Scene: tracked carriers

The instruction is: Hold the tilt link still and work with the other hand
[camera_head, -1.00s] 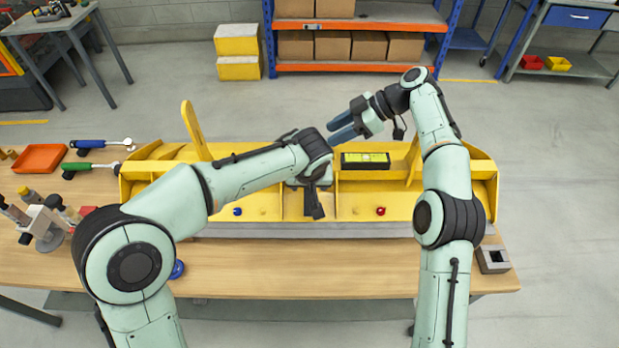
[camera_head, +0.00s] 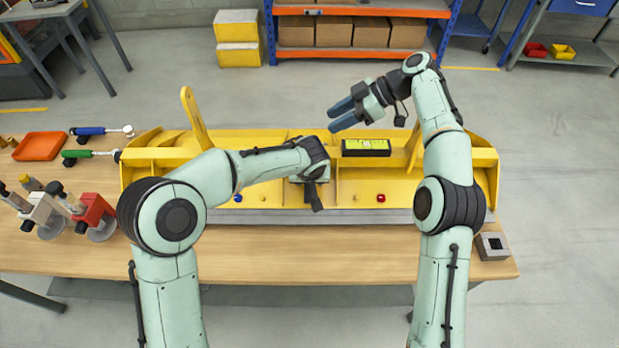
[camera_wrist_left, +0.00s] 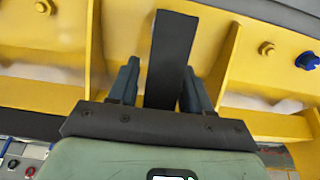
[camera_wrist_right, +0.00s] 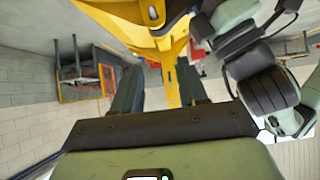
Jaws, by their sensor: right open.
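A long yellow carrier (camera_head: 262,204) lies across the workbench. My left gripper is over its middle, its fingers mostly hidden by the wrist in the head view. In the left wrist view, a dark flat bar (camera_wrist_left: 170,60) stands between the fingers of my left gripper (camera_wrist_left: 160,75). I cannot tell whether the fingers press on it, or whether it is the tilt link. My right gripper (camera_head: 342,114) is open and empty above the carrier's far side, pointing left. The right wrist view shows its fingers (camera_wrist_right: 157,85) apart, with yellow parts (camera_wrist_right: 168,45) beyond them.
A black level with a yellow-green face (camera_head: 366,148) lies on the carrier. A yellow upright (camera_head: 194,115) rises at its left. An orange tray (camera_head: 40,146), ratchets (camera_head: 92,154) and a red clamp-like tool (camera_head: 96,213) are at left. A grey square block (camera_head: 492,246) sits at right.

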